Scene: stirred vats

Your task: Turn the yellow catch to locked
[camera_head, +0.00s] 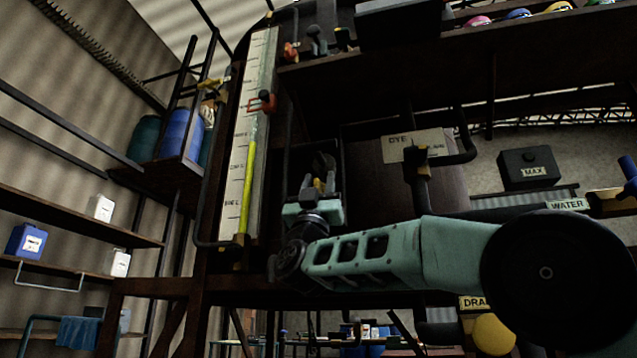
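My gripper (322,167) is in the middle of the view, at the end of my teal arm, with its dark fingers pointing up in front of the dark vat frame. A small yellow piece (318,184) shows among the fingers; I cannot tell whether it is the yellow catch or whether the fingers touch it. The finger gap is too dark to read. No catch position marking is readable.
A tall level gauge (251,140) with a yellow-green column and red marker stands left of my gripper. A black MAX box (527,167) sits at right. The WATER label (566,204) is above my arm, the DRAIN label (473,302) below. Shelves (70,221) line the left wall.

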